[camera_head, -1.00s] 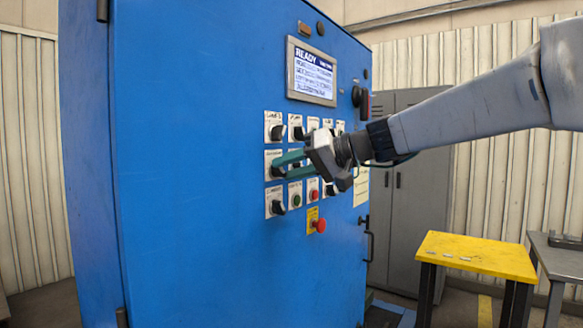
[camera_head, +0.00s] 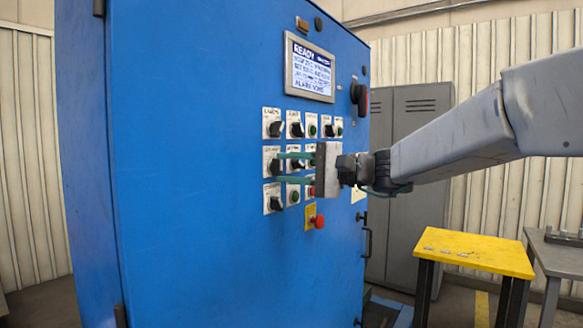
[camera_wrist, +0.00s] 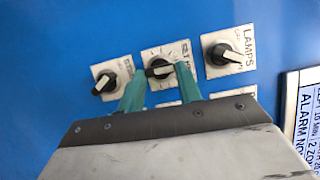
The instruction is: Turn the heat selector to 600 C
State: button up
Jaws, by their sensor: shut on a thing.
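The heat selector (camera_wrist: 158,70) is a black knob with a white pointer line on a white plate with a tick scale; part of its label reads "SET H". In the head view its plate (camera_head: 267,154) is in the left column, middle row, of the blue cabinet's panel. My gripper (camera_head: 281,167) reaches in from the right, with its green fingers one above the other. In the wrist view the fingertips of my gripper (camera_wrist: 160,82) are on either side of the knob, shut on it. The scale numbers are too small to read, and the fingers hide part of the plate.
The LAMPS knob (camera_wrist: 230,57) and another knob (camera_wrist: 106,83) flank the selector closely. A red emergency button (camera_head: 318,221) sits below my gripper. A lit display (camera_head: 310,69) reads READY. A yellow table (camera_head: 475,252) and grey lockers (camera_head: 408,190) stand to the right.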

jog(key=shift+f+m+y, duration=0.2)
jog(key=shift+m+y, duration=0.1)
jog(key=shift+m, duration=0.8)
jog(key=shift+s, duration=0.1)
jog(key=o, duration=1)
jog(key=shift+a, duration=0.1)
jog(key=v, duration=0.8)
jog(key=shift+s+a+f, duration=0.1)
jog(key=shift+f, duration=0.1)
